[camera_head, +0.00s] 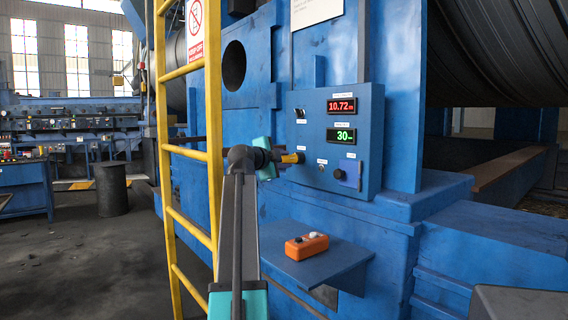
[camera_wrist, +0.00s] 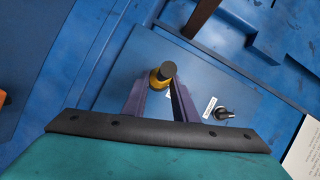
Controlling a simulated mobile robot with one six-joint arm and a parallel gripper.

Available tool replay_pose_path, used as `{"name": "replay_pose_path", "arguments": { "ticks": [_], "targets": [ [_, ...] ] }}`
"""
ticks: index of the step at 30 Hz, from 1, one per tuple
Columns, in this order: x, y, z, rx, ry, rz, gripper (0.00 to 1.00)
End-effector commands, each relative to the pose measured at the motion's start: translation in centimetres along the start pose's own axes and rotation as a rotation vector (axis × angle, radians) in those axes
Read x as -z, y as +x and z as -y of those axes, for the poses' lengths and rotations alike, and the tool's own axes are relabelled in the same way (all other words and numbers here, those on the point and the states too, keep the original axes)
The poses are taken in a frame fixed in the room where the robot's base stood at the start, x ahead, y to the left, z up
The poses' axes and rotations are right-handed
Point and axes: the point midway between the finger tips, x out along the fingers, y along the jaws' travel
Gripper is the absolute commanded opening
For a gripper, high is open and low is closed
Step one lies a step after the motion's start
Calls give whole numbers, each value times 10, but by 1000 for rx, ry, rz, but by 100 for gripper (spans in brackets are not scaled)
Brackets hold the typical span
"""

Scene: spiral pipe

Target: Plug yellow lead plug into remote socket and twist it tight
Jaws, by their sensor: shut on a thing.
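The yellow plug (camera_head: 293,158) is in the jaws of my gripper (camera_head: 284,158), at the lower left of the blue control box's front. In the wrist view the yellow plug (camera_wrist: 157,80) shows between the two purple fingers of my gripper (camera_wrist: 160,92), with a dark round end beyond the yellow. The gripper is shut on it. The remote socket itself is hidden behind the plug and fingers. I cannot tell whether the plug is seated in it or only close in front. No lead is clearly visible.
The control box (camera_head: 370,130) carries two lit displays, a key switch and a dark knob (camera_head: 339,174). A toggle switch (camera_wrist: 224,113) is close right of the fingers in the wrist view. An orange remote (camera_head: 307,246) lies on the shelf (camera_head: 335,258) below. A yellow ladder (camera_head: 214,120) stands left.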

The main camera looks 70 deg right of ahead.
Motion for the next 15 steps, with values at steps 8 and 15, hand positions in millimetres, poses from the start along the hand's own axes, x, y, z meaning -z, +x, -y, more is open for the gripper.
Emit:
{"name": "replay_pose_path", "arguments": {
  "ticks": [8, 15],
  "targets": [
    [-3, 0, 0, 11, 20, 7, 41],
    [-1, 0, 0, 9, 19, 3, 47]
  ]
}}
